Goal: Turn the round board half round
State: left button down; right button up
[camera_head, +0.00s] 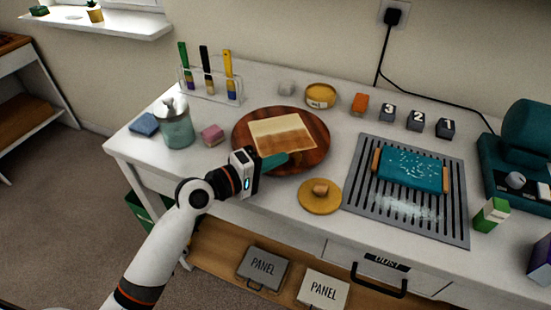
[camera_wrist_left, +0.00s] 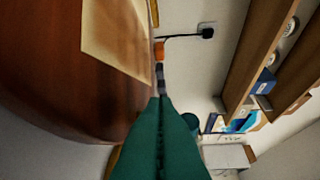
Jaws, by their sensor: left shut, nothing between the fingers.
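The round board (camera_head: 240,131) is dark reddish-brown wood and lies on the white table, left of the middle. A flat tan and brown panel (camera_head: 283,130) lies on top of it. In the left wrist view the shut fingers (camera_wrist_left: 160,125) point past the board's edge, and the board (camera_wrist_left: 50,90) fills the left side. Whether the fingers touch the board I cannot tell. My right gripper is not in view.
A yellow round lid with a knob (camera_head: 320,197) lies just right of the gripper.

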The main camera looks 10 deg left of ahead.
aim_at(293, 158)
pick_arm(q)
jog(key=shift+d+r+p, duration=0.2)
jog(key=shift+d+p, duration=0.05)
jog(key=shift+p, duration=0.55)
jog(key=shift+w+d+n+t+y+p, duration=0.1)
jog(key=shift+d+n+t+y+p, duration=0.2)
jog(key=shift+n+t+y+p, duration=0.35)
jog(key=d+n+y+p, duration=0.1)
jog(key=p, duration=0.1)
jog(key=d+n+t+y+p, duration=0.1)
jog(key=p, duration=0.2)
jog(key=shift+w+d+r+y+p, duration=0.1)
jog(key=shift+w+d+y+p, duration=0.2)
jog(key=shift+w, duration=0.1)
jog(key=shift+w+d+f+p, duration=0.25)
jog(key=shift+w+d+p, duration=0.35)
jog(key=shift+d, duration=0.35)
jog(key=shift+w+d, duration=0.15)
jog(key=shift+d, duration=0.05)
jog(key=shift+a, duration=0.1)
